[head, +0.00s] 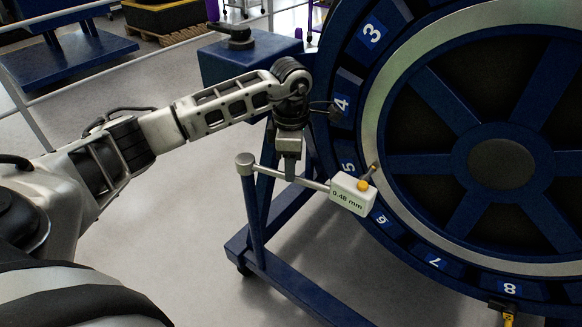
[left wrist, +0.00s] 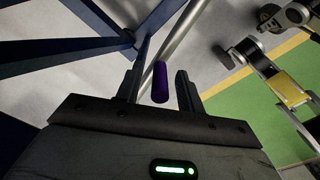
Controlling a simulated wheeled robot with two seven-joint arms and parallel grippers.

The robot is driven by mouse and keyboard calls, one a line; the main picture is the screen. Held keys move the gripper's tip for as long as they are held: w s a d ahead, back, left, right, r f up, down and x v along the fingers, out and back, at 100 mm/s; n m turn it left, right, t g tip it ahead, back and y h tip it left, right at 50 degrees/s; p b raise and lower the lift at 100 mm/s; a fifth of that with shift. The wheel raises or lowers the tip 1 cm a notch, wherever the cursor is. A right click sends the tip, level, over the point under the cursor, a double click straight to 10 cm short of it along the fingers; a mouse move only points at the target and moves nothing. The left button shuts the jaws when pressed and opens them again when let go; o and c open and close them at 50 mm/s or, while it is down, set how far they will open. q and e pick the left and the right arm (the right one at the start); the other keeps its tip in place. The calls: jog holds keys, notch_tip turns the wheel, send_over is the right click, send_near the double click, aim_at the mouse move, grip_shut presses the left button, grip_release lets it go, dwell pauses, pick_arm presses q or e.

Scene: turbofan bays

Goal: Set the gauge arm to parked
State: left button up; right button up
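The gauge arm (head: 312,184) is a grey bar running from a round-topped post (head: 245,161) to a white gauge box (head: 352,194) reading 0.48 mm. The box sits at the big wheel's rim, near the numbers 5 and 6. My left gripper (head: 291,174) points down at the middle of the bar. In the left wrist view its two fingers are apart, with a purple cylinder (left wrist: 160,82) between them and gaps on both sides. A silver bar (left wrist: 178,38) passes behind. I cannot tell whether anything is touched.
The large blue wheel (head: 461,163) fills the right, on a blue wheeled frame (head: 258,222). A blue block (head: 252,57) stands behind my left arm. A rail (head: 75,88) crosses the upper left. Grey floor (head: 190,240) is clear at the lower middle.

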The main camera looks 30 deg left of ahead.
pick_arm(q)
jog(key=shift+f, duration=0.85)
grip_shut()
jog(key=shift+s, duration=0.1)
